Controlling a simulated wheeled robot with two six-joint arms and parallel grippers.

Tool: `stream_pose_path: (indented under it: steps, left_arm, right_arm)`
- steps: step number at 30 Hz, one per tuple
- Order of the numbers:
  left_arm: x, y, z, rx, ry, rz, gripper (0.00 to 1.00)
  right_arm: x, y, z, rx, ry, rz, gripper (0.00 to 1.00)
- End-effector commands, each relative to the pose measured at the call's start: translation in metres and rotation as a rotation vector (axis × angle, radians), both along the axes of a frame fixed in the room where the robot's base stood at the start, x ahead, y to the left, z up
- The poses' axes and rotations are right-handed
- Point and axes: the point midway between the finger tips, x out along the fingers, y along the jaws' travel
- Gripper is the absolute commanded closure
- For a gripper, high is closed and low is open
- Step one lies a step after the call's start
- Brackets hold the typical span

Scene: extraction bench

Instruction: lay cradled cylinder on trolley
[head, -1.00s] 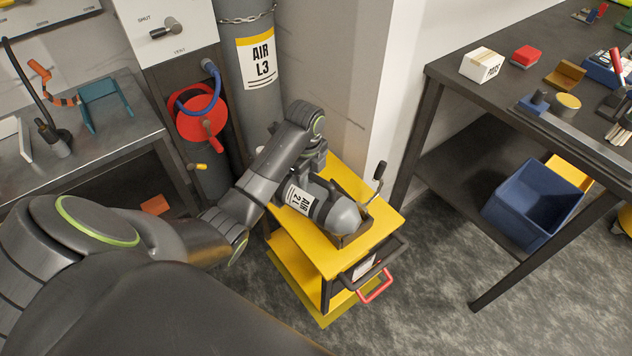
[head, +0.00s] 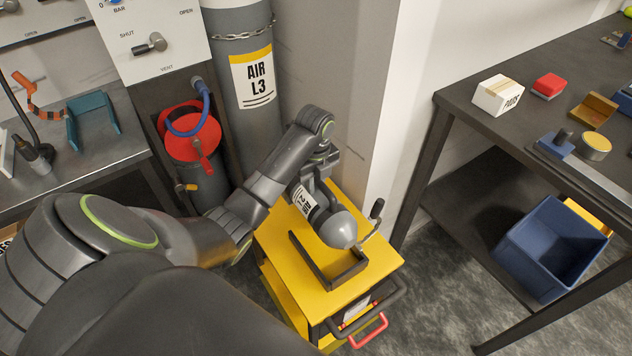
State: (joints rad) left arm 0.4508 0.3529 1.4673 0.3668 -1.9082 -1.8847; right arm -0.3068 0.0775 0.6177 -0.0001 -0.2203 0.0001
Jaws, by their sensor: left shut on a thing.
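The grey cylinder (head: 339,230) has a white "AIR" label and a rounded end that points toward the front right. My left gripper (head: 318,186) is shut on it from above; the fingers are mostly hidden by the wrist and the cylinder. The cylinder appears raised above the yellow trolley (head: 290,263), over the far part of a dark open frame (head: 318,274) on its top. The front and left rails of this frame show bare. The far side of the frame is hidden behind the cylinder. My right gripper is out of view.
A dark upright lever (head: 376,210) stands at the trolley's right edge, close to the cylinder's end. A wall post is behind. A tall "AIR L3" cylinder (head: 255,102) is chained at the back left. A dark bench (head: 455,92) stands right, with a blue bin (head: 550,248) below.

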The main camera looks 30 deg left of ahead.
Motion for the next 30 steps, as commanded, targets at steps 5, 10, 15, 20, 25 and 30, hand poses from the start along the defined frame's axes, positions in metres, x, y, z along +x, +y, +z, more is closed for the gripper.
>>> stream_pose_path:
  steps: [5, 10, 15, 20, 25, 30]
  left_arm:
    - [0.003, 0.000, 0.005, 0.002, -0.010, -0.001, 1.00]
    - [0.003, 0.000, 0.006, 0.003, -0.009, -0.002, 1.00]
    - [0.002, 0.000, -0.003, 0.004, -0.009, -0.002, 1.00]
    - [0.002, 0.000, -0.015, 0.003, -0.009, -0.001, 1.00]
    - [0.003, 0.000, -0.028, 0.002, -0.010, -0.002, 1.00]
    - [0.002, 0.000, -0.040, 0.003, -0.009, -0.002, 1.00]
  right_arm:
    - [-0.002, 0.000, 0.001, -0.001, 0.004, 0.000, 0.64]
    - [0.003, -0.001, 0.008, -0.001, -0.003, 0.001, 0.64]
    - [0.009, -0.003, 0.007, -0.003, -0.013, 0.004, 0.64]
    - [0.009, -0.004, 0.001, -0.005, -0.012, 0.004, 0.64]
    - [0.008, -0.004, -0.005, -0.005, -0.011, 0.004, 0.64]
    - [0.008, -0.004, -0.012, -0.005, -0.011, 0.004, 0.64]
